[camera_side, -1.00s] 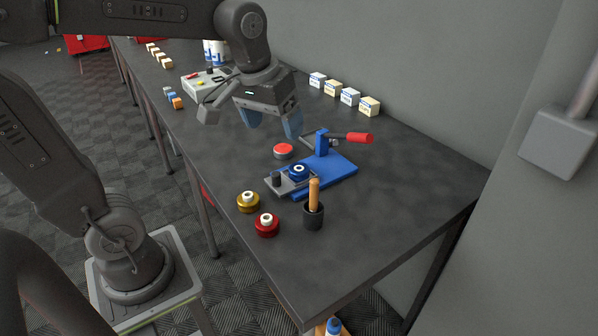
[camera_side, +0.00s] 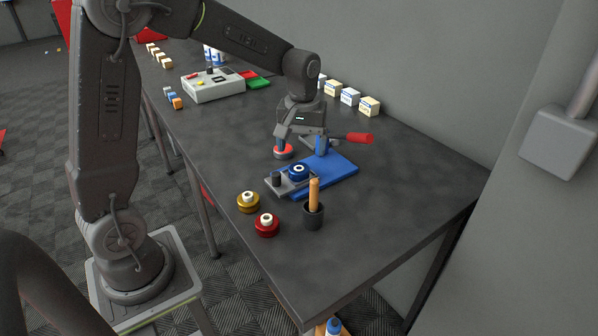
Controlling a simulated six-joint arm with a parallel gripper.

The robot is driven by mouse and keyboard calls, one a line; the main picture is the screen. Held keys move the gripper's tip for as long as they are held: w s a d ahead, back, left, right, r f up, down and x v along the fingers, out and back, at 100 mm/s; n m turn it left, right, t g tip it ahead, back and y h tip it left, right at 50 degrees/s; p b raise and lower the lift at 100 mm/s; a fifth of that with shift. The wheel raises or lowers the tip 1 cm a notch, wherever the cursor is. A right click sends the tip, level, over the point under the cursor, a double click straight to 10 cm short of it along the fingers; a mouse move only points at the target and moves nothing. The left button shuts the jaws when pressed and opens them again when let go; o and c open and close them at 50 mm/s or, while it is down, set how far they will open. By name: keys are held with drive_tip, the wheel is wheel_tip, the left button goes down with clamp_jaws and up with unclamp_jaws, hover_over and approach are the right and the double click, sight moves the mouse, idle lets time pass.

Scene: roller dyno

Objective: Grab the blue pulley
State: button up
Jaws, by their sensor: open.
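The blue pulley (camera_side: 298,170) has a white centre. It sits at the left end of the blue fixture (camera_side: 337,176), by a grey plate with a dark cylinder. My gripper (camera_side: 300,147) is open above the table, behind the pulley and higher than it, and apart from it. One finger shows in front of the red button; the other is near the fixture's blue upright and hard to tell from it.
A yellow pulley (camera_side: 248,202), a red pulley (camera_side: 267,225) and a black cup (camera_side: 313,216) with a wooden handle stand in front. The red button (camera_side: 284,152) is partly hidden. The table's front right is clear.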

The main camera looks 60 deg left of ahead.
sight(299, 168)
drive_tip(key=shift+s+a+f, duration=0.1)
drive_tip(key=shift+s+f, duration=0.05)
drive_tip(key=shift+f, duration=1.35)
drive_tip(key=shift+s+a+f, duration=0.1)
drive_tip(key=shift+f, duration=1.35)
drive_tip(key=shift+c, duration=0.4)
drive_tip(key=c, duration=1)
drive_tip(key=shift+r, duration=0.1)
